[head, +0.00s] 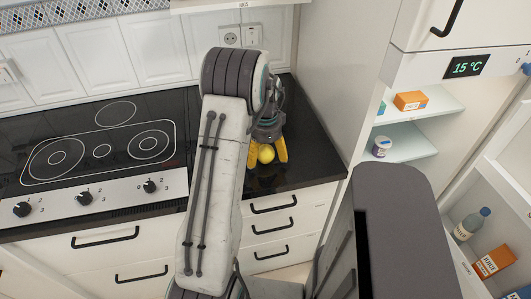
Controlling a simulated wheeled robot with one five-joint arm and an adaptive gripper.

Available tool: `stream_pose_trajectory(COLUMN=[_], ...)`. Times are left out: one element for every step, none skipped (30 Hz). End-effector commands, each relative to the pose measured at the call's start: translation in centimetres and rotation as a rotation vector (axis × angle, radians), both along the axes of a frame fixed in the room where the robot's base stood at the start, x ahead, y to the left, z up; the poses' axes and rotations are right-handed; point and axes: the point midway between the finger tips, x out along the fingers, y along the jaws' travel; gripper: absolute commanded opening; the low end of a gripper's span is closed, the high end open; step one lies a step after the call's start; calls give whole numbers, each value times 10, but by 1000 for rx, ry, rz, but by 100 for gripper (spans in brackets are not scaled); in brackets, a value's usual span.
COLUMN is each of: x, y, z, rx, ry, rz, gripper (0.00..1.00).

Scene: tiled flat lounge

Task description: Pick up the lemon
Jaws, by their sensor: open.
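The lemon (266,154) is a small yellow fruit, seen low on the black countertop (303,163) to the right of the stove. My gripper (267,158) has yellow fingers, one on each side of the lemon, and is open around it. Part of the lemon is hidden behind my gripper. I cannot tell whether the fingers touch it.
A black cooktop (95,145) lies to the left. An open fridge (415,105) on the right holds an orange box (411,101) and a small white cup (382,146). The fridge door (510,180) holds a bottle (471,224) and a juice carton (494,262).

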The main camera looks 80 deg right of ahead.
Motion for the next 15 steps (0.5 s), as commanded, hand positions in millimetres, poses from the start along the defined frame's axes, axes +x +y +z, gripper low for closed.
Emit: stream_pose_trajectory(x=[0, 0, 0, 0, 0, 0, 0, 0, 0, 0, 0, 0, 0, 0, 0], y=[0, 0, 0, 0, 0, 0, 0, 0, 0, 0, 0, 0, 0, 0, 0], z=[0, 0, 0, 0, 0, 0, 0, 0, 0, 0, 0, 0, 0, 0, 0], rx=[0, 0, 0, 0, 0, 0, 0, 0, 0, 0, 0, 0, 0, 0, 0], ry=[0, 0, 0, 0, 0, 0, 0, 0, 0, 0, 0, 0, 0, 0, 0], rz=[0, 0, 0, 0, 0, 0, 0, 0, 0, 0, 0, 0, 0, 0, 0], gripper=[82, 82, 82, 80, 77, 73, 71, 68, 64, 62, 59, 56, 53, 50, 47])
